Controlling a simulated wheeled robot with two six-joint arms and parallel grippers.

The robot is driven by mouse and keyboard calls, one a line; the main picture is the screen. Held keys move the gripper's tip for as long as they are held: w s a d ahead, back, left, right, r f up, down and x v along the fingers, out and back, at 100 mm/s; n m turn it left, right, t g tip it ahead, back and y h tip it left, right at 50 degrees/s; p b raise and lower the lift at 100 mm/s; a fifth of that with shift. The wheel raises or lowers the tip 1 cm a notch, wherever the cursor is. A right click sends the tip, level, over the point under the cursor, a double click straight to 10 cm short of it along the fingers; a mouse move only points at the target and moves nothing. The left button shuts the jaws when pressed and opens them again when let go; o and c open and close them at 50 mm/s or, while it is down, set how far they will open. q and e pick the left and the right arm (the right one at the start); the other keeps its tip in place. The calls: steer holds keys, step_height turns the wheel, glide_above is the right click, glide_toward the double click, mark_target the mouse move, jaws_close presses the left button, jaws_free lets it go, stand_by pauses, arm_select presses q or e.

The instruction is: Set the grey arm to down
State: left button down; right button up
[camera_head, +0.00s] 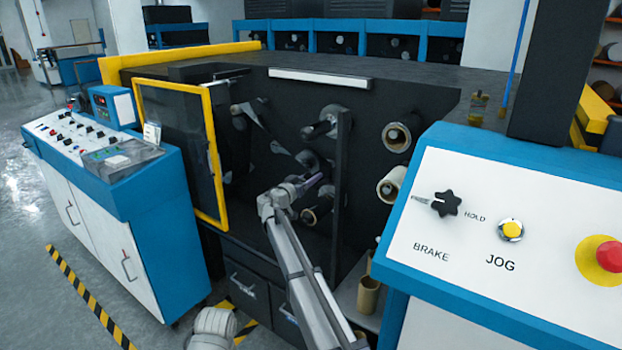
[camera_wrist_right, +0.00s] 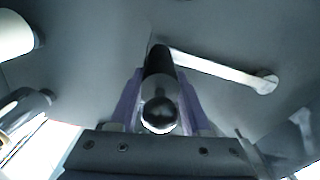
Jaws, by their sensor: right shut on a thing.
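The grey arm (camera_wrist_right: 222,71) shows in the right wrist view as a pale bar on a dark panel. It runs from a round pivot end at the right toward a black handle (camera_wrist_right: 158,78) with a shiny rounded tip. My right gripper (camera_wrist_right: 160,100) has its purple fingers shut on this handle, one on each side. In the head view my right gripper (camera_head: 314,182) is inside the dark machine front, among the rollers. The grey arm is hard to pick out there. My left gripper is not in view.
An upright dark plate (camera_head: 341,170) stands just right of my gripper. Paper-cored rolls (camera_head: 396,137) sit farther right. A yellow-framed guard door (camera_head: 212,150) is at the left. A control panel with a BRAKE knob (camera_head: 446,204) and a red button (camera_head: 609,256) fills the right foreground.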

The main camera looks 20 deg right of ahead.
jaws_close()
steer(key=shift+f, duration=0.1)
stand_by(0.8)
